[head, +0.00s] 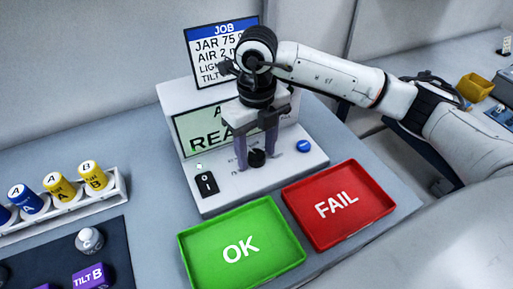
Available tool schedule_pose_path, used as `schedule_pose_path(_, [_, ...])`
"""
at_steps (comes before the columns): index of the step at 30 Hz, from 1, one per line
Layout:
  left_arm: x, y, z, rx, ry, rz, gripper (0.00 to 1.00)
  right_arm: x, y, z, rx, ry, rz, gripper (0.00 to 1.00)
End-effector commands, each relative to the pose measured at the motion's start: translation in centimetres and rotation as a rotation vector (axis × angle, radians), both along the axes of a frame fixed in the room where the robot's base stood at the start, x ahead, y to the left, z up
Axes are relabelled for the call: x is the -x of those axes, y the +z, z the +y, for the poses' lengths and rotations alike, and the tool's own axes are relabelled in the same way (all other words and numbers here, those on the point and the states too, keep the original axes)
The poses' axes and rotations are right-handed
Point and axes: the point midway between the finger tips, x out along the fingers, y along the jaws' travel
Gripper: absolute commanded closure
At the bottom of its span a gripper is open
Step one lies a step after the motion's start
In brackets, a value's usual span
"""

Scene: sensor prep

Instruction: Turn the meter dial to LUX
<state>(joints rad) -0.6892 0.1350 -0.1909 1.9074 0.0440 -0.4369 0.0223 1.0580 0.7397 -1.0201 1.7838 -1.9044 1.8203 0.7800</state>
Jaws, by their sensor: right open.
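The meter (180,95) is a white box with a lit display and a sloped front panel, standing in the middle of the head view. Its black dial (257,158) sits on the front panel, and I cannot read the dial's setting or the marks around it. My right gripper (256,150) points down over the panel, with its two dark fingers apart on either side of the dial. Whether the fingers touch the dial I cannot tell. The gripper hides part of the display, which shows "REA". My left gripper is not in view.
A black switch (206,184) and a blue button (304,146) flank the dial. A green OK tray (187,245) and a red FAIL tray (388,207) lie in front. A job card (204,45) stands behind. A rack (119,188) of labelled cylinders is at left.

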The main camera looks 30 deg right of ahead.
Motion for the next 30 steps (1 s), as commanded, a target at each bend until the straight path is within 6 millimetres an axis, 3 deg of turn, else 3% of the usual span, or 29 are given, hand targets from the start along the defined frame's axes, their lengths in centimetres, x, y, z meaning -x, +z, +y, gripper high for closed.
schedule_pose_path(6, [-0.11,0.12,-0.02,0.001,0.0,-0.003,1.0,-0.01,-0.03,-0.02,0.0,-0.001,0.0,0.51])
schedule_pose_path(13, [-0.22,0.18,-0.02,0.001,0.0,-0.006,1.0,-0.01,0.01,-0.02,0.0,-0.001,0.0,0.9])
schedule_pose_path(22, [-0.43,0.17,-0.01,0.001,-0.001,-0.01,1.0,-0.02,0.01,-0.02,0.0,-0.037,0.0,0.91])
schedule_pose_path(30, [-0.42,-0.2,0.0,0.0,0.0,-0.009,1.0,-0.03,0.01,-0.03,0.0,-0.196,-0.001,0.91])
